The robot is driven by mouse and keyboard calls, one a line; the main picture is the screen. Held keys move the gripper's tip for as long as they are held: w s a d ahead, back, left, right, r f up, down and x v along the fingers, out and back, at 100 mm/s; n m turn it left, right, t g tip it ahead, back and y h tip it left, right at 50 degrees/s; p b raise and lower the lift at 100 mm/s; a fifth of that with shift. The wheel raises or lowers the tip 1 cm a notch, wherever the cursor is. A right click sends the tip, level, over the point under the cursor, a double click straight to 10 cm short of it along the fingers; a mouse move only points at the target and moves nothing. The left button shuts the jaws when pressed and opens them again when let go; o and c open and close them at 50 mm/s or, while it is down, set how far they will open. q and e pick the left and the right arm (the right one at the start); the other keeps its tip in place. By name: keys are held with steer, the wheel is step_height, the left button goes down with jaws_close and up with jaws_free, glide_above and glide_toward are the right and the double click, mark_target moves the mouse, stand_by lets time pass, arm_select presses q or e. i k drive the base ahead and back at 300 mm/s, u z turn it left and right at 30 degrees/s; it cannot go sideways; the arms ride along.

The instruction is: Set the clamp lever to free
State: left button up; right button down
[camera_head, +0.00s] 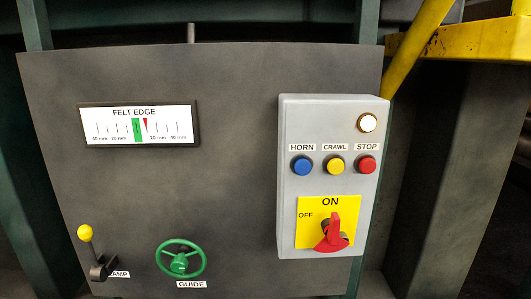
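The clamp lever (91,245) is at the lower left of the dark panel in the head view. It has a yellow ball knob on a short dark stem that rises from a black bracket and leans slightly to the left. A white label (120,274) beside its base is partly covered by the bracket and shows only "AMP". No position marking for the lever is readable. Neither of my grippers shows in this view.
A green handwheel (181,259) labelled GUIDE is right of the lever. A FELT EDGE gauge (138,125) is above. A grey control box (287,190) with several buttons and a red rotary switch (333,233) sticks out at right. A yellow rail (420,40) is at upper right.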

mark_target(85, 231)
steer(key=u, duration=1.25)
